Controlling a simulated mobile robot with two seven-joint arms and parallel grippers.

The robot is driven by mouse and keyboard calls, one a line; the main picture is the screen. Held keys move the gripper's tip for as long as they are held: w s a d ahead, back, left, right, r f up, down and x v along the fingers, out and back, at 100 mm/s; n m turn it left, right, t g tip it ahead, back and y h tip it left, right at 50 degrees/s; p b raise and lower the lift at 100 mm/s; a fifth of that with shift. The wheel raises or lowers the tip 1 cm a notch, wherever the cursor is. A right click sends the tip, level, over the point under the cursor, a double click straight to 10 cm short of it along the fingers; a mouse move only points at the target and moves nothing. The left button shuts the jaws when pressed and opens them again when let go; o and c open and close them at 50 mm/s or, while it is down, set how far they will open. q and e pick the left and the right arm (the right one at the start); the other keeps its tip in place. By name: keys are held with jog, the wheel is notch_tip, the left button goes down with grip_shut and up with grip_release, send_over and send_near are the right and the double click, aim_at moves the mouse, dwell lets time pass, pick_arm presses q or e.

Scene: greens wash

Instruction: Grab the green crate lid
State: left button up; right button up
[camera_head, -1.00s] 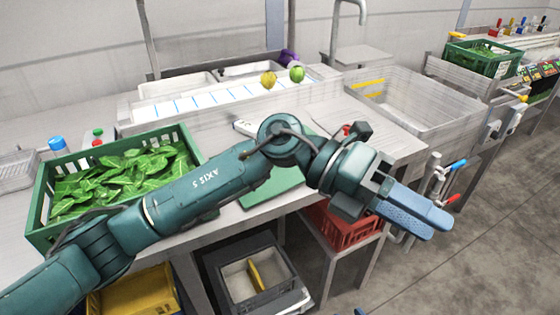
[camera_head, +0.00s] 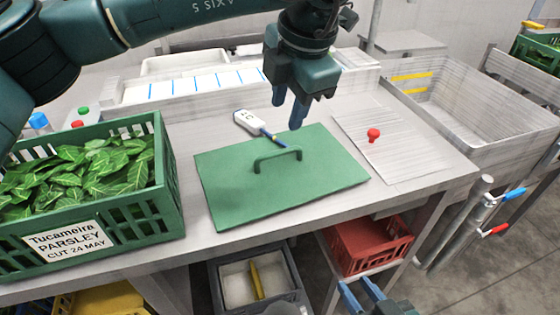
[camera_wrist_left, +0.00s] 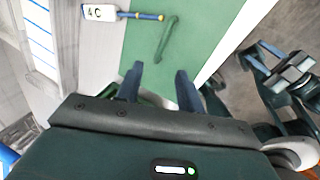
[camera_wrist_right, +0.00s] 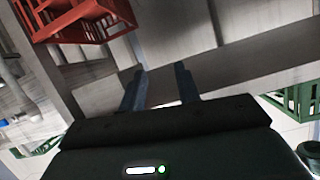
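The green crate lid (camera_head: 320,188) lies flat on the steel table, with a raised handle (camera_head: 278,157) near its middle. My left gripper (camera_head: 288,112) is open and empty above the far edge of the lid, pointing down. In the left wrist view the lid (camera_wrist_left: 200,40) and its handle (camera_wrist_left: 167,40) show ahead of the open fingers (camera_wrist_left: 160,80). My right gripper (camera_head: 362,290) is low in front of the table, at the bottom of the head view. In the right wrist view its fingers (camera_wrist_right: 160,85) are apart with nothing between them.
A green crate of leaves labelled parsley (camera_head: 130,205) stands left of the lid. A board with a red knob (camera_head: 374,134) is to the right. A red crate (camera_head: 365,245) sits below the table.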

pick_arm(q)
send_over(279, 152)
jog(key=s, duration=0.2)
notch_tip(279, 152, down, 5)
jog(key=shift+d+x, duration=0.15)
jog(key=shift+x, duration=0.95)
jog(key=shift+d+x, duration=0.2)
jog(key=shift+x, duration=0.85)
jog(key=shift+d+x, duration=0.15)
jog(key=shift+x, duration=0.95)
jog(key=shift+c, duration=0.5)
jog(key=shift+d, duration=0.1)
grip_shut()
